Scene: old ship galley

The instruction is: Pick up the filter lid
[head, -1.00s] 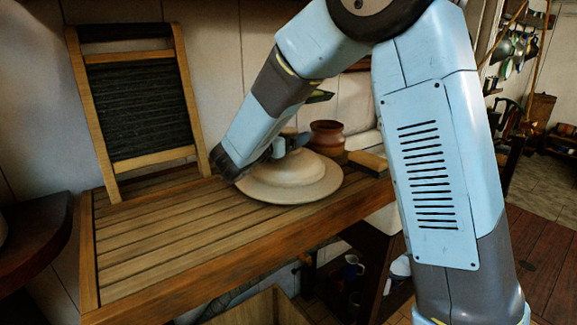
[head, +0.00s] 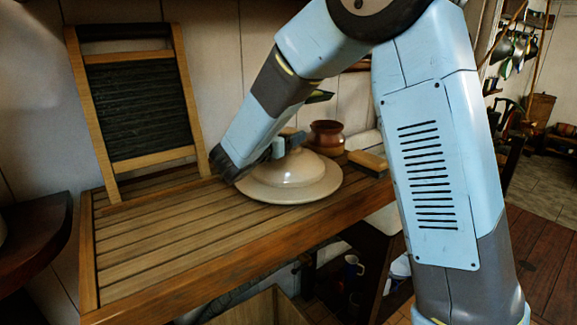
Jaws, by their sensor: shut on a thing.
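The filter lid (head: 291,182) is a pale, wide-brimmed domed disc with a knob on top. It is on the slatted wooden table in the head view, near its right part; I cannot tell whether its rim touches the slats. My gripper (head: 289,143) reaches in from the left and is shut on the lid's knob. The fingers hide most of the knob.
The slatted table (head: 150,243) is clear on its left and front. A brown pot (head: 326,137) stands behind the lid and a wooden brush (head: 367,162) lies to its right. A washboard (head: 137,105) leans on the wall behind.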

